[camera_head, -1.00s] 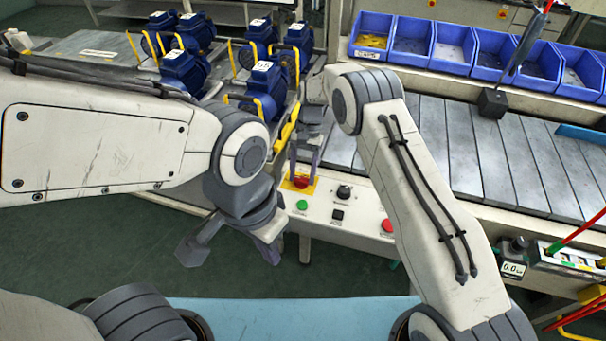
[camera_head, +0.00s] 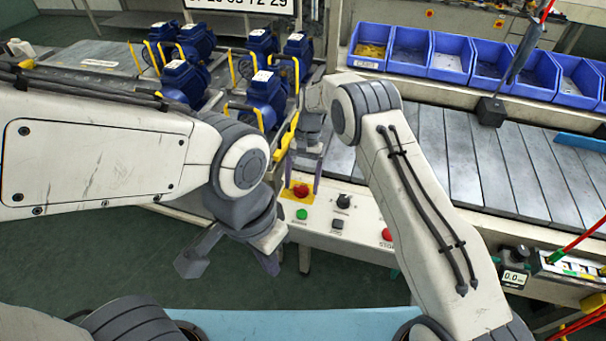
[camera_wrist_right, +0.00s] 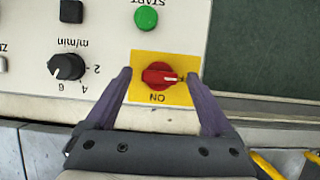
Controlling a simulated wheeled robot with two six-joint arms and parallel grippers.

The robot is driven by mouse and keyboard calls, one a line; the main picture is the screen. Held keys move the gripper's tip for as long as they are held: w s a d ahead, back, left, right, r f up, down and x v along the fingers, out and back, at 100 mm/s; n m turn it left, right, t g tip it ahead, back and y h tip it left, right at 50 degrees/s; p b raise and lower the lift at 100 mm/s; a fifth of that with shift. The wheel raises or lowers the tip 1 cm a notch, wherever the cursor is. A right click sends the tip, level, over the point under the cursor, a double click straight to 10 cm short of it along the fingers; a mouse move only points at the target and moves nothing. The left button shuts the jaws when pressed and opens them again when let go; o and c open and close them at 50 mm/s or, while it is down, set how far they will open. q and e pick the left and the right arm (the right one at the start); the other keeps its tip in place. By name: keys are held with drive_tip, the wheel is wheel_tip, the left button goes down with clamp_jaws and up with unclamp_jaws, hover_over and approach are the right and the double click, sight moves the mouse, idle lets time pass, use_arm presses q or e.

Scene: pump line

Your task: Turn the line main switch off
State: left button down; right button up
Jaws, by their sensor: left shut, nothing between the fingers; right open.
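The line main switch is a red rotary knob (camera_head: 301,190) on a yellow plate (camera_head: 290,199) at the control panel's far left corner. In the right wrist view, the knob (camera_wrist_right: 158,77) has its handle lying sideways, its marked end to the right. The word ON is upside down below it; any other label is hidden. My right gripper (camera_wrist_right: 160,75) is open, one finger on each side of the knob, with visible gaps. In the head view, its fingers (camera_head: 305,172) stand over the plate. My left gripper (camera_head: 268,262) is shut and empty, left of the panel's front.
The panel also bears a green START button (camera_head: 302,214), a black speed dial (camera_head: 343,201), a dark button (camera_head: 337,224) and a red button (camera_head: 388,235). Blue pumps (camera_head: 265,100) stand behind on the left. Blue bins (camera_head: 451,58) line the back of the conveyor (camera_head: 480,150).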

drive_tip(key=b+v, duration=0.1)
drive_tip(key=v, duration=0.9)
drive_tip(key=shift+r, duration=0.15)
drive_tip(key=s+d+r+n+t, duration=0.1)
drive_tip(key=s+d+r+t, duration=0.4)
drive_tip(key=d, duration=0.5)
drive_tip(key=s+d+f+n+t+h, duration=0.1)
drive_tip(key=s+d, duration=0.2)
drive_tip(key=s, duration=0.6)
drive_tip(key=s+d+f+n+t, duration=0.1)
drive_tip(key=s+d, duration=0.3)
drive_tip(key=s, duration=0.5)
drive_tip(key=s+a+r+n+g, duration=0.1)
drive_tip(key=s+a+r+n, duration=0.2)
drive_tip(key=s+a, duration=0.3)
drive_tip(key=s+a+r+n+g, duration=0.1)
drive_tip(key=s+a+r+n, duration=0.2)
drive_tip(key=s+a, duration=0.4)
drive_tip(key=shift+s+a+n+g+y, duration=0.15)
drive_tip(key=shift+a+n+g+y, duration=0.25)
drive_tip(key=shift+n, duration=0.4)
drive_tip(key=shift+s, duration=0.2)
drive_tip(key=shift+c, duration=0.3)
